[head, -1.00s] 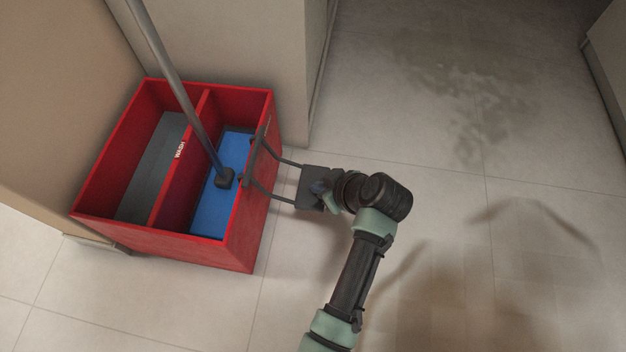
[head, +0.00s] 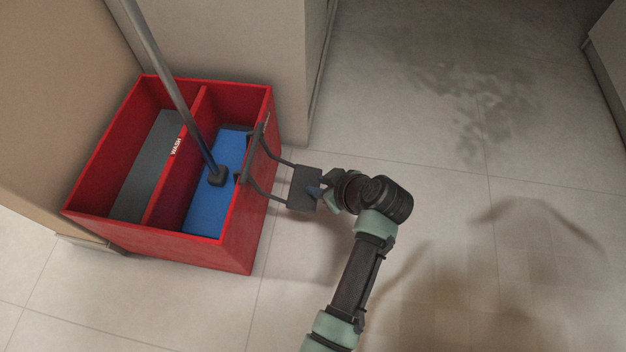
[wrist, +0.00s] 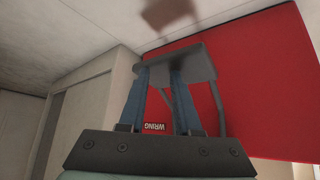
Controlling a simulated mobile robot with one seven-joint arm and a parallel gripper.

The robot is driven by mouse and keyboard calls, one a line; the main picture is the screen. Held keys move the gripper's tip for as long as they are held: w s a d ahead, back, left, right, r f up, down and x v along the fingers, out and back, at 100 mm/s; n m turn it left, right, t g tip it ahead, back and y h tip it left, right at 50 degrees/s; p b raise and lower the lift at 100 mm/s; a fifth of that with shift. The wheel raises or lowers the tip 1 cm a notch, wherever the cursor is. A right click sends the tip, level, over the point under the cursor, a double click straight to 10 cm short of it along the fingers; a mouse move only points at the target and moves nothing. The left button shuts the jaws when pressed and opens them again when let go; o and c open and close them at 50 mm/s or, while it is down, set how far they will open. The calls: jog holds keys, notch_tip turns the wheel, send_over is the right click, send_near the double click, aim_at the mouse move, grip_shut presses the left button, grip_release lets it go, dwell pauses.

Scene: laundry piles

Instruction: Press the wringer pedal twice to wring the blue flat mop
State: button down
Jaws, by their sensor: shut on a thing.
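The red two-part bucket (head: 258,220) stands on the floor at the left of the head view. The blue flat mop (head: 209,207) lies in its right compartment, and its grey handle (head: 160,62) leans up to the left. The dark pedal plate (head: 301,196) sticks out from the bucket's right side on two bent rods. My gripper (head: 318,189) is at the plate's outer edge and is shut on it. In the wrist view, the blue fingers (wrist: 156,98) reach the grey pedal plate (wrist: 203,62), with a red WRING label (wrist: 154,127) between them. The fingertips are partly hidden by the plate.
The bucket's left compartment, marked WASH (head: 176,147), holds a grey surface (head: 146,170). Beige wall or cabinet faces (head: 240,40) close in the bucket behind and at left. The tiled floor (head: 450,200) to the right is clear.

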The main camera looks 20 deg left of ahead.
jog(key=s+d+r+p, duration=0.5)
jog(key=d+r+p, duration=0.3)
jog(key=d+p, duration=0.3)
jog(key=shift+s+r+g+h+p, duration=0.2)
jog(key=shift+s+g+h+p, duration=0.1)
jog(key=shift+p, duration=0.2)
jog(key=shift+a+f, duration=0.1)
dwell(0.6)
